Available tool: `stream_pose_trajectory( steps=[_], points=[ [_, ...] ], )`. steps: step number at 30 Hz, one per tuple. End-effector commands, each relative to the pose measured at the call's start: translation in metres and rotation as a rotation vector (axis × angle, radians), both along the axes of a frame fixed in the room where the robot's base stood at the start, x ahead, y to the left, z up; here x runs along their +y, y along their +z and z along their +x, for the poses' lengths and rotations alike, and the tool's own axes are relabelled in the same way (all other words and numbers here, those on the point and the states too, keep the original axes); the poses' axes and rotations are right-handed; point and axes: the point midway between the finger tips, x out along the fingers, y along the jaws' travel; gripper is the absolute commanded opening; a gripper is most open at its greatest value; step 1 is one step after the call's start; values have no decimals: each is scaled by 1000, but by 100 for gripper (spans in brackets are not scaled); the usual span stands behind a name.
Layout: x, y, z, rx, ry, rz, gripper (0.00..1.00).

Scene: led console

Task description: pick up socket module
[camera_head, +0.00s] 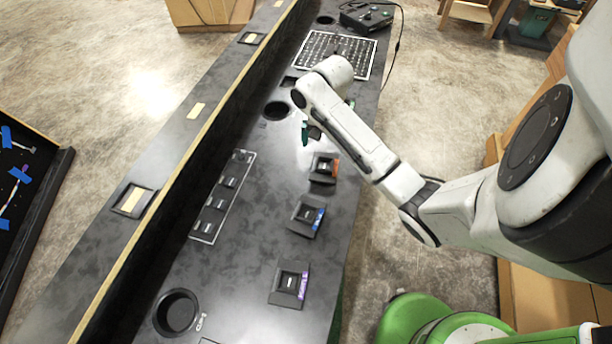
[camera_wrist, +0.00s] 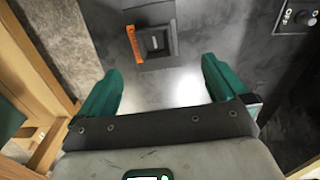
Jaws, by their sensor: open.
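A dark square socket module (camera_head: 323,168) with an orange label sits on the black console top. It also shows in the wrist view (camera_wrist: 156,42) at the top centre, ahead of the fingertips. A blue-labelled module (camera_head: 307,215) and a purple-labelled module (camera_head: 290,284) sit in a row nearer the bottom of the head view. My gripper (camera_head: 311,131) is over the console, just beyond the orange-labelled module, partly hidden by my arm. In the wrist view my gripper (camera_wrist: 163,70) has its green fingers wide apart, with nothing between them.
A framed strip (camera_head: 221,197) with several small slots lies left of the modules. Round cup holes (camera_head: 176,313) are set in the console. A gridded panel (camera_head: 337,54) and a black control box (camera_head: 367,17) with a cable lie at the far end. Bare console surrounds the modules.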

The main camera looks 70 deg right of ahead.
Motion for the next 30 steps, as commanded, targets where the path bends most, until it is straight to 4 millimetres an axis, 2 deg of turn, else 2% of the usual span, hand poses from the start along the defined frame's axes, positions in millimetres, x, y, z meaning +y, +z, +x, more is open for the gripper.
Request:
stream_pose_trajectory(
  steps=[1,4,12,20,30],
  points=[
    [-6,-2,-7,12,-19,-2,100],
    [-9,-8,-12,22,-33,-1,100],
    [-8,-47,-12,22,-31,0,100],
    [-8,-63,-12,21,-31,-1,100],
    [-4,-105,-13,22,-29,-2,100]
  ],
)
